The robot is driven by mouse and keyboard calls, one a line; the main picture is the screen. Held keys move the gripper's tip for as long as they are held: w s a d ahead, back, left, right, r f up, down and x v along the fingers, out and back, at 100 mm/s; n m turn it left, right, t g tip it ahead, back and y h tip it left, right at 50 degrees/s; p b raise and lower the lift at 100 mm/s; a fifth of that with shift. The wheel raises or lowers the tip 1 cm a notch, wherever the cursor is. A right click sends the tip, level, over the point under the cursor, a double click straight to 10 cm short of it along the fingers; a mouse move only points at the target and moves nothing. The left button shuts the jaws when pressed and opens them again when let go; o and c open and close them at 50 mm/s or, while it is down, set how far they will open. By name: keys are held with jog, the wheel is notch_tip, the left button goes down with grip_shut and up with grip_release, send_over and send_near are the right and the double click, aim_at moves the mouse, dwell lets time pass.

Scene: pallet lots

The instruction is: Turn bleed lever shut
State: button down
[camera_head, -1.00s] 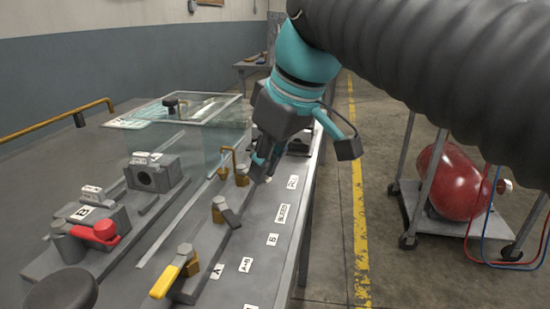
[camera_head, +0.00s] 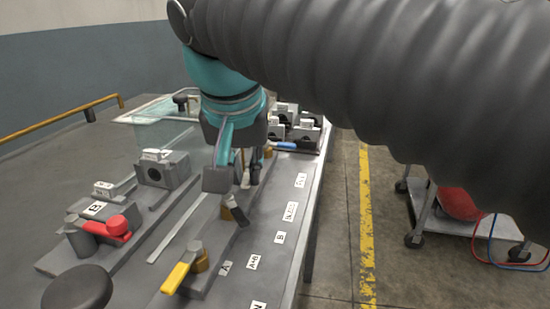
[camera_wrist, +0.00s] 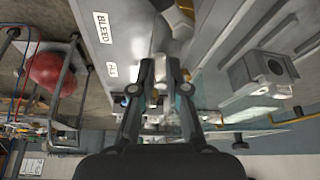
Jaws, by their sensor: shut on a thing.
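My gripper (camera_head: 247,172) points down over the bench, and its jaws are shut on a small pale lever (camera_wrist: 159,64). That lever is mostly hidden by my fingers in the head view. In the wrist view my gripper (camera_wrist: 160,82) is beside the FILL label (camera_wrist: 112,68). The BLEED label (camera_wrist: 103,27) lies farther up the wrist view. A dark-handled lever (camera_head: 235,212) on a brass post stands just nearer than my gripper, level with the BLEED label (camera_head: 290,212). I cannot tell for certain which label the held lever belongs to.
A yellow lever (camera_head: 176,278) and a red lever (camera_head: 107,228) are at the near left. A block with a round port (camera_head: 160,170) and a clear box (camera_head: 160,125) stand farther back. A red tank (camera_wrist: 52,68) is on a cart across the aisle. The aisle floor is clear.

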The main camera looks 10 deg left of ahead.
jog(key=shift+a+m+h, duration=0.4)
jog(key=shift+a+m, duration=0.15)
jog(key=shift+m, duration=0.65)
jog(key=c, duration=1.2)
grip_release()
jog(key=v, duration=1.2)
jog(key=shift+a, duration=0.2)
